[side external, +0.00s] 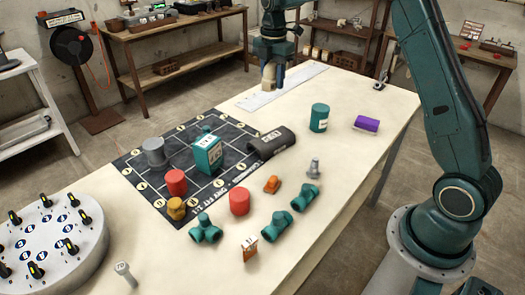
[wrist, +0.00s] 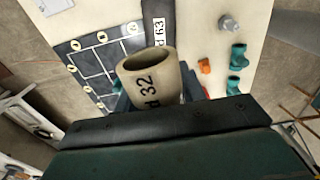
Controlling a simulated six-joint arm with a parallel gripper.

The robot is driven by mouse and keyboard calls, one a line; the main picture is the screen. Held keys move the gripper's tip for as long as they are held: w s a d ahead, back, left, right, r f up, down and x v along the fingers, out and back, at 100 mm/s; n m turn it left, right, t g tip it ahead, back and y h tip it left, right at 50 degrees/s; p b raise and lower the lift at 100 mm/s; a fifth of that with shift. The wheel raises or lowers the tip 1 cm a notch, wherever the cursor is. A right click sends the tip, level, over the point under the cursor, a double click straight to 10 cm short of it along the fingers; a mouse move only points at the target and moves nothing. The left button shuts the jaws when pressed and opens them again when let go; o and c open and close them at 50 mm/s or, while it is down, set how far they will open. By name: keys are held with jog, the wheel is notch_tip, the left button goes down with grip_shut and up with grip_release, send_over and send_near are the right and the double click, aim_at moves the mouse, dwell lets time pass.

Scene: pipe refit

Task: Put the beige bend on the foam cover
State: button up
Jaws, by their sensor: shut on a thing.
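The beige bend (wrist: 148,82), marked 32, is held in my gripper (side external: 271,78), with its open end toward the wrist camera. In the side view, the bend (side external: 268,75) shows small between the jaws, above the far part of the table near a pale flat strip. The gripper is shut on it, and the fingers are mostly hidden behind it in the wrist view. The foam cover, seemingly the dark grey half-round piece (side external: 272,143), lies at the right edge of the black mat, apart from and nearer the side camera than my gripper. Nothing rests on it.
The black gridded mat (side external: 140,183) carries a grey fitting (side external: 154,152), a teal box (side external: 207,153) and red and yellow pieces. A teal can (side external: 319,118), a purple block (side external: 366,124), teal fittings (side external: 305,198) and a red cylinder (side external: 239,201) stand around. The pale strip (side external: 285,88) is clear.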

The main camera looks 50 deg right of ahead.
aim_at(271, 137)
notch_tip(271, 137, down, 18)
jog(key=shift+r, duration=0.25)
dwell(0.6)
jog(key=shift+f, duration=0.15)
jog(key=o, duration=1)
jog(key=shift+r, duration=6.15)
